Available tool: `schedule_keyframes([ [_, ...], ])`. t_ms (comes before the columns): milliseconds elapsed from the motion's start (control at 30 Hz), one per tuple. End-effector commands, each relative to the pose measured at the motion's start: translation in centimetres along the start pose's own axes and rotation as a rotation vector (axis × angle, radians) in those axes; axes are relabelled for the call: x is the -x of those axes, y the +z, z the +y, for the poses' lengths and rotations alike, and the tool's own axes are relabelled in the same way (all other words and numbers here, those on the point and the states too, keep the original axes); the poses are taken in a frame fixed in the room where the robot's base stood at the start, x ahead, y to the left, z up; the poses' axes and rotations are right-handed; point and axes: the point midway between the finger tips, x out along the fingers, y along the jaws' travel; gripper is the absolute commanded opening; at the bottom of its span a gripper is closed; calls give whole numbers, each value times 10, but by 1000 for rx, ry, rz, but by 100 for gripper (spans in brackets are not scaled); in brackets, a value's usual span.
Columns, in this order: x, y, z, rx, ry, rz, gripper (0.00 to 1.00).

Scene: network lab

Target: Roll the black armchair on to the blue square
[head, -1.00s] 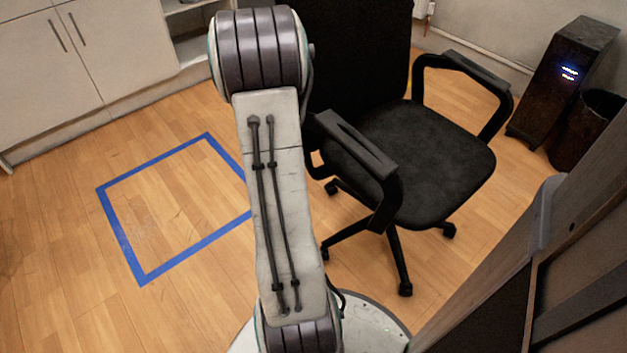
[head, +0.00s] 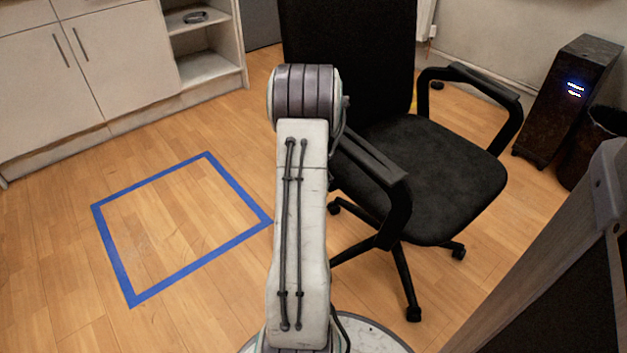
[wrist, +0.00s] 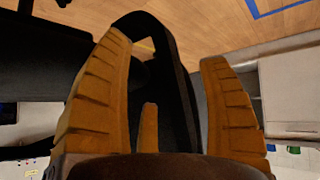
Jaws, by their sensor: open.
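The black armchair (head: 428,165) stands on the wood floor, right of the blue square (head: 118,259) and apart from it. The square is a tape outline with bare floor inside. In the wrist view, the open fingers of my gripper (wrist: 164,50) stand either side of a black armrest loop (wrist: 178,75), likely the armrest nearest my arm. I cannot tell whether they touch it. In the head view my gripper is hidden behind my arm. A corner of the blue tape also shows in the wrist view (wrist: 285,8).
Pale cabinets (head: 100,75) with an open shelf line the back left. A dark tower unit (head: 565,95) and a black bin (head: 592,148) stand at the right. A dark panel (head: 560,260) fills the lower right. The floor between chair and square looks clear.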

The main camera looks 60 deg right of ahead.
Motion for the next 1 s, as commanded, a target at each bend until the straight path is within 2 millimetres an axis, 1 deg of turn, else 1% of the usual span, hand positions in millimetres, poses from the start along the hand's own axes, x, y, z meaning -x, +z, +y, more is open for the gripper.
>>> schedule_keyframes([
  [133, -2, 0, 0, 0, -1, 0, 69],
  [267, -12, 1, -1, 0, -1, -1, 69],
  [500, -42, 2, -1, 0, -1, -1, 69],
  [700, -61, 2, -1, 0, -1, 0, 69],
  [833, -69, 1, -1, 0, -1, -1, 69],
  [1000, -73, 0, -1, 0, -1, -1, 69],
])
